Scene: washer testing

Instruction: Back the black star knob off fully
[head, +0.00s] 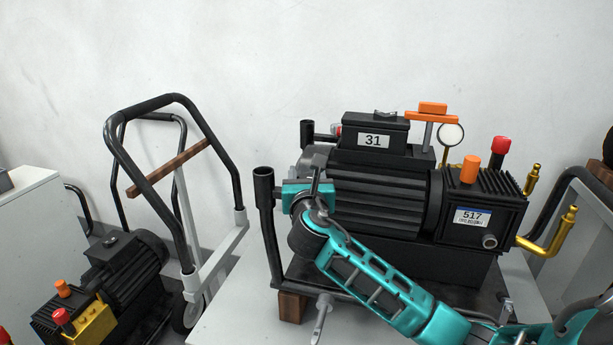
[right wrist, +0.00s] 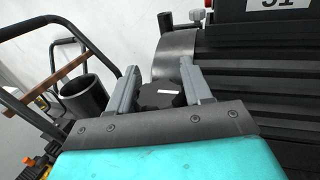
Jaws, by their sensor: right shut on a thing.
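The black star knob (right wrist: 158,97) shows in the right wrist view as a dark lobed piece with a small white mark, between the two grey fingers of my right gripper (right wrist: 157,88). The gripper is shut on it. In the head view my right gripper (head: 314,182) is at the left end of the black pump (head: 380,193), and its own wrist and fingers hide the knob. How far the knob is threaded cannot be told. My left gripper is not in view.
The pump, with plates 31 and 517, stands on a dark tray with a black tube post (head: 264,195) left of my gripper. An orange-handled piece (head: 432,113) and gauge (head: 450,134) rise above it. A trolley (head: 185,200) and second pump (head: 118,268) stand left.

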